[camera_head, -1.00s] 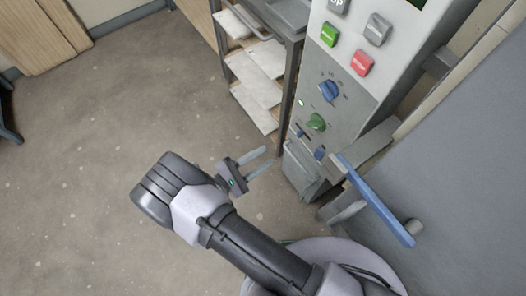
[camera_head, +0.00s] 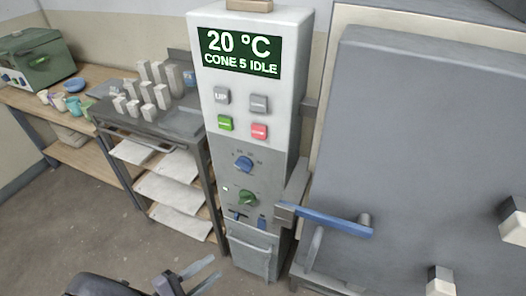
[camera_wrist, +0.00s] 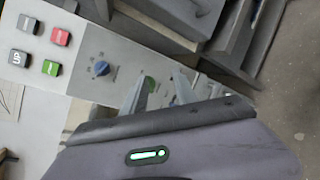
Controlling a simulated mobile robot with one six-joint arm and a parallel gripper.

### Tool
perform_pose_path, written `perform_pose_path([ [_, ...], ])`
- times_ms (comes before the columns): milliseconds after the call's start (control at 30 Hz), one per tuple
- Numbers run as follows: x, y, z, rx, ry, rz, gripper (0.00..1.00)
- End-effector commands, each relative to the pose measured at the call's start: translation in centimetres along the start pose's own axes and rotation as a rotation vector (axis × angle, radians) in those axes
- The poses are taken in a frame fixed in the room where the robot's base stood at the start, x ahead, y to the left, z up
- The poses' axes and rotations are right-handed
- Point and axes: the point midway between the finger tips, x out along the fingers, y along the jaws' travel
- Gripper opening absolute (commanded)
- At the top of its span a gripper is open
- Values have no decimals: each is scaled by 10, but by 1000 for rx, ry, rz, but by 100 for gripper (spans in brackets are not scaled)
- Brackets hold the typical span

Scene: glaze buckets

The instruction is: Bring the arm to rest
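My gripper (camera_head: 208,274) is at the bottom of the head view, low in front of the kiln controller and the metal cart. Its two pale fingers are apart with nothing between them. In the wrist view the fingers (camera_wrist: 160,88) point at the controller's lower panel, with the green knob showing between them. Most of my arm is below the head view's lower edge. I cannot tell the distance from the fingers to the panel.
The kiln controller (camera_head: 224,160) reads "20 °C CONE 5 IDLE". A blue handle (camera_head: 325,221) sticks out from the grey kiln door (camera_head: 420,130) on the right. Open floor (camera_head: 80,220) lies at lower left.

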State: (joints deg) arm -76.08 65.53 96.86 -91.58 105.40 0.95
Motion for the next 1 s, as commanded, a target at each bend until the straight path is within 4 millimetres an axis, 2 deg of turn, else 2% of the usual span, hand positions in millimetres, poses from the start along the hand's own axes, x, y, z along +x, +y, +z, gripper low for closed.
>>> perform_pose_path([
  [33, 9, 11, 13, 30, -18, -72, 35],
  [167, 38, 33, 57, 124, -68, -302, 35],
  [267, 60, 46, 100, 236, -101, -516, 35],
  [367, 80, 54, 158, 420, -121, -779, 35],
  [400, 85, 56, 184, 524, -121, -896, 35],
  [500, 88, 56, 244, 845, -96, -1162, 35],
  [600, 81, 58, 289, 1216, -36, -1338, 35],
  [700, 74, 64, 318, 1559, 38, -1407, 35],
  [800, 71, 70, 335, 1805, 103, -1405, 35],
  [900, 70, 74, 344, 1931, 140, -1390, 35],
  [1000, 70, 76, 346, 1963, 150, -1385, 35],
])
